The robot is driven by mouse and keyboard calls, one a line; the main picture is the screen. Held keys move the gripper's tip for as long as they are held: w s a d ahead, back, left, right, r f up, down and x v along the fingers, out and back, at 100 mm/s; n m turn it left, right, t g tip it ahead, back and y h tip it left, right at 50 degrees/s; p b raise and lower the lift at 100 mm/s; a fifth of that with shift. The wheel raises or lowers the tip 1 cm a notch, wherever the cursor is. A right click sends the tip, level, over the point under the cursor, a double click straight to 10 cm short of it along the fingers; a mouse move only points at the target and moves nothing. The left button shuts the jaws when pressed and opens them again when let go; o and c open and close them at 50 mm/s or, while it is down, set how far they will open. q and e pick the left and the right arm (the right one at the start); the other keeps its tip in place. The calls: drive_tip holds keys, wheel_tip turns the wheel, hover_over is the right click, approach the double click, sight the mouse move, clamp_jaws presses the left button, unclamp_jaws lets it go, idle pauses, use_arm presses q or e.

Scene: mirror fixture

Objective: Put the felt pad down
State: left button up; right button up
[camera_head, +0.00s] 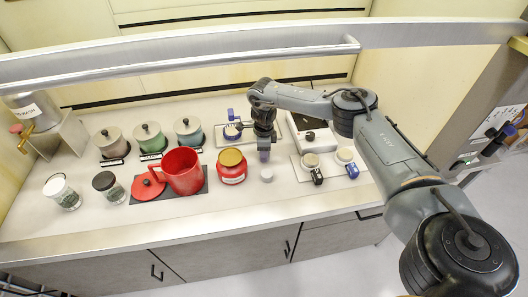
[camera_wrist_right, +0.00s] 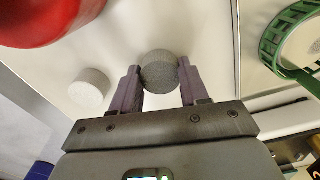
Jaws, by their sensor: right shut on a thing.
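My right gripper (camera_head: 264,156) reaches down over the counter, just behind a small white round piece (camera_head: 267,175). In the right wrist view the gripper (camera_wrist_right: 160,82) is shut on a grey round felt pad (camera_wrist_right: 159,70), with a finger on either side of it. I cannot tell from these views whether the pad touches the counter. The white round piece also shows in the right wrist view (camera_wrist_right: 90,88), apart from the fingers. In the head view the pad is mostly hidden by the gripper. My left gripper is not in view.
A red jar (camera_head: 231,167) stands left of the gripper, beside a red mug (camera_head: 182,172) on a dark mat. A white board (camera_head: 346,172) with two round pots lies to the right. A tray (camera_head: 219,134) is behind. The counter front (camera_head: 235,203) is clear.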

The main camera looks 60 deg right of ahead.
drive_tip(key=o, duration=0.5)
drive_tip(key=shift+f, duration=0.15)
drive_tip(key=o, duration=0.4)
drive_tip(key=shift+o, duration=0.2)
drive_tip(key=shift+r, duration=0.4)
wheel_tip(320, 180, up, 7)
drive_tip(key=shift+p, duration=0.4)
wheel_tip(320, 180, up, 5)
drive_tip(key=p, duration=0.3)
drive_tip(key=shift+f, duration=0.2)
